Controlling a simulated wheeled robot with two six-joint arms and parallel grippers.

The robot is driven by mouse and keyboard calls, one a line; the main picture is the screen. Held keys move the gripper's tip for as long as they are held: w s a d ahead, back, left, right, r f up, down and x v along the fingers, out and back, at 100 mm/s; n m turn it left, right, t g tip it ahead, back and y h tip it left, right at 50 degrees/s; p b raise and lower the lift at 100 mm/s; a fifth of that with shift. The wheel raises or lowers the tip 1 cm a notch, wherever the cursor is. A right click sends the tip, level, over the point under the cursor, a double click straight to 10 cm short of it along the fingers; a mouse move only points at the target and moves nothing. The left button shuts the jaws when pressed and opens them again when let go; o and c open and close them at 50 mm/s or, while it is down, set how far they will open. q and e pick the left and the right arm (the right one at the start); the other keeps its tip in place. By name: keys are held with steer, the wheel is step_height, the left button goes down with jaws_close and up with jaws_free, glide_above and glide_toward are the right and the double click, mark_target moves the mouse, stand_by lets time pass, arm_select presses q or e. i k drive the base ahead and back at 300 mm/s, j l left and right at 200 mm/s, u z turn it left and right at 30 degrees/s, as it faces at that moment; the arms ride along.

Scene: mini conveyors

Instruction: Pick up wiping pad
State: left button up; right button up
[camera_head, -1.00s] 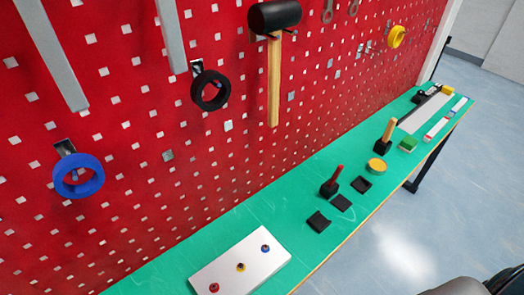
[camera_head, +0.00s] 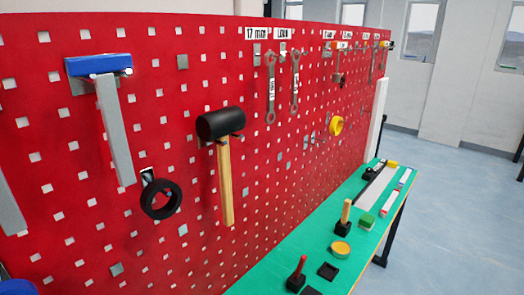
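A small green block (camera_head: 366,222) with a pale lower layer sits on the green bench top, right of centre; it looks like a pad, but I cannot tell for certain that it is the wiping pad. Flat black squares (camera_head: 328,271) also lie on the bench nearer to me. Neither of my grippers is in view, so nothing here shows what they hold.
The green bench (camera_head: 279,259) runs along a red pegboard (camera_head: 285,190). It carries a yellow-topped round tin (camera_head: 341,248), a wooden-handled black tool (camera_head: 345,214) and a red-handled one (camera_head: 297,273). A black mallet (camera_head: 221,124) hangs on the board. Floor is open at right.

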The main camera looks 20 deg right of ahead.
mark_target(366, 222)
steer(key=k+l+z, duration=0.15)
steer(key=l+z, duration=0.5)
steer(key=z, duration=0.15)
steer(key=k+l+z, duration=0.1)
steer(key=l+z, duration=0.3)
